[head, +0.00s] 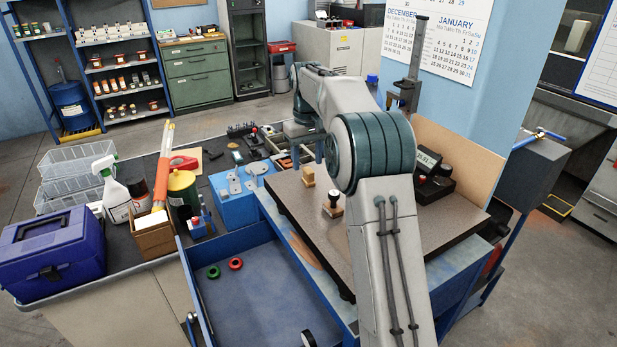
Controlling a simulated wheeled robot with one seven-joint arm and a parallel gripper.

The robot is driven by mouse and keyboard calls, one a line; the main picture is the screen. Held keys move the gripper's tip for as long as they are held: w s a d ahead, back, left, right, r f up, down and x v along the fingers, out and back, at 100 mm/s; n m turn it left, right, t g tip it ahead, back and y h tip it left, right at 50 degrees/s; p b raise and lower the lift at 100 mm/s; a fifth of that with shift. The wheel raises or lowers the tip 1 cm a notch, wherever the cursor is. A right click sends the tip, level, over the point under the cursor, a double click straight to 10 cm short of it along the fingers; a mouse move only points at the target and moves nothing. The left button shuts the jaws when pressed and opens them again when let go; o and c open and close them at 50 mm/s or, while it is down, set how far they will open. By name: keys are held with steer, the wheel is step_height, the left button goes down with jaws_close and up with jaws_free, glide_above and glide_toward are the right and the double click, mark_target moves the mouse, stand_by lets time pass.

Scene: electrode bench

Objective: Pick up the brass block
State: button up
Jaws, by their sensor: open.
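A small brass-coloured block (308,175) stands on the speckled dark-topped plate (290,205), near its far left part. A second small brass-coloured piece with a black knob (333,203) stands nearer on the same plate. My arm rises from the bottom and bends over the bench. My gripper (307,155) points down, small in the view, above and apart from the brass block. Its jaws are open and appear empty. My forearm hides part of the plate's right side.
An open blue drawer (255,290) holds a green ring (213,272) and a red ring (236,264). A blue fixture block (236,208) stands left of the plate. A black digital readout (432,175) and an upright stand (412,75) are at the right and back.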

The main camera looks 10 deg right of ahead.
mark_target(308, 170)
steer(key=shift+s+d+f+p, duration=0.15)
steer(key=shift+f+p, duration=0.15)
steer(key=shift+f, duration=1.9)
jaws_close()
steer(key=shift+r, duration=0.2)
